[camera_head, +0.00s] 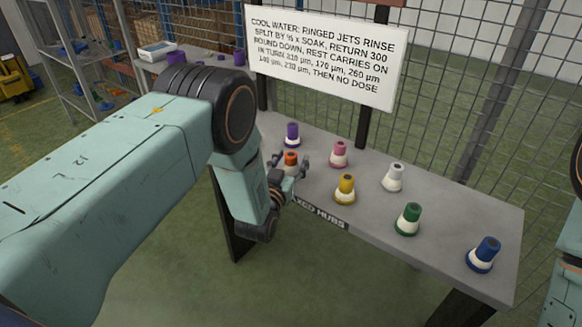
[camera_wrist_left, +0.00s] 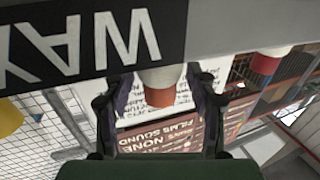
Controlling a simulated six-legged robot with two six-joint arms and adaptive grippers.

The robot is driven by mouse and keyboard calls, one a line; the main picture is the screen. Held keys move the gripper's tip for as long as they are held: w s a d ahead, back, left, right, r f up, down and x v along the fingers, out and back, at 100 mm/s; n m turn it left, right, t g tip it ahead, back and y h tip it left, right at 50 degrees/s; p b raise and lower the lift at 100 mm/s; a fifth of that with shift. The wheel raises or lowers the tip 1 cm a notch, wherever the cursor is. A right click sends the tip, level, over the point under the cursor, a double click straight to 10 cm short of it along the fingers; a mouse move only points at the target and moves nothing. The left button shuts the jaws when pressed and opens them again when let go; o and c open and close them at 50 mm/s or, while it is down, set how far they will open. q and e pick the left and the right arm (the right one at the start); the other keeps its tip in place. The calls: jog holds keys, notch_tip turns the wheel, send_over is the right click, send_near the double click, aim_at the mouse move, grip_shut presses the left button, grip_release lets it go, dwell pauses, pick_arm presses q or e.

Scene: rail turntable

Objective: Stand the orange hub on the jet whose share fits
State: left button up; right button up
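The orange hub (camera_head: 291,157) stands upright near the left end of the grey bench, with a white lower part. My left gripper (camera_head: 288,168) is at the hub, low over the bench's front edge. In the left wrist view the picture is upside down, and the hub (camera_wrist_left: 160,88) is between the two fingers of my left gripper (camera_wrist_left: 158,100). A gap shows on each side, so the fingers look open. Coloured pieces with white lower parts stand around: purple (camera_head: 292,134), pink (camera_head: 339,154), white (camera_head: 393,178), yellow (camera_head: 345,189), green (camera_head: 408,219) and blue (camera_head: 484,254). My right gripper is out of view.
A white sign (camera_head: 325,52) behind the bench (camera_head: 450,235) carries text about shares and micron sizes. A partly hidden front label (camera_head: 322,214) ends in "XED HUBS". A wire fence (camera_head: 460,110) runs behind. A side shelf (camera_head: 150,66) holds purple items. Bare bench separates the pieces.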

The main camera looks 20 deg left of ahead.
aim_at(289, 155)
pick_arm(q)
grip_shut()
dwell(0.4)
jog(key=shift+r, duration=0.1)
jog(key=shift+r, duration=0.3)
jog(key=r+p, duration=0.1)
jog(key=r, duration=0.4)
jog(key=r+p, duration=0.1)
jog(key=r, duration=0.4)
jog(key=shift+s+a+r+p, duration=0.15)
jog(key=shift+a+p, duration=0.05)
jog(key=shift+p, duration=0.2)
jog(key=s+d+f, duration=0.1)
jog(key=s+f, duration=0.1)
jog(key=s, duration=1.7)
jog(key=shift+s+d+y, duration=0.3)
jog(key=shift+s+d, duration=0.05)
jog(key=shift+d, duration=0.05)
